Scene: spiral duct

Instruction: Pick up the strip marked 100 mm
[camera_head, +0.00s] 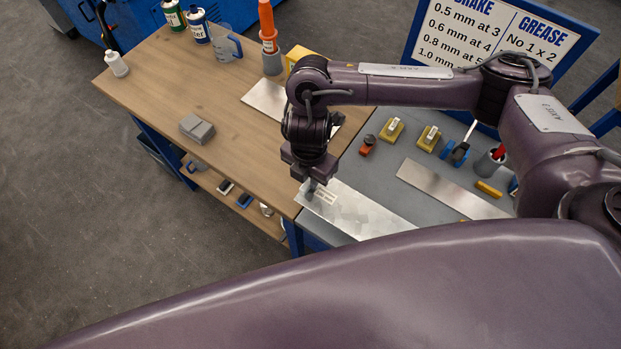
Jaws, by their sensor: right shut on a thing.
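A shiny metal strip (360,215) lies at the front of the grey surface, with a small pale label near its left end. The label is too small to read, so I cannot tell whether it says 100 mm. My right gripper (311,188) comes down at this strip's left end, beside the label, and is shut on it. I cannot tell whether the strip is lifted. A second, narrower metal strip (450,189) lies farther right. A third metal sheet (264,97) lies on the wood, partly behind my right arm. My left gripper is not in view.
A wooden bench top (160,85) adjoins the grey surface (390,165). Yellow blocks (392,129), an orange piece (367,145) and a grey cup (490,162) stand behind the strips. A grey block (197,128), cans and an orange bottle (268,25) stand on the wood. A blue-framed sign (490,40) rises behind.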

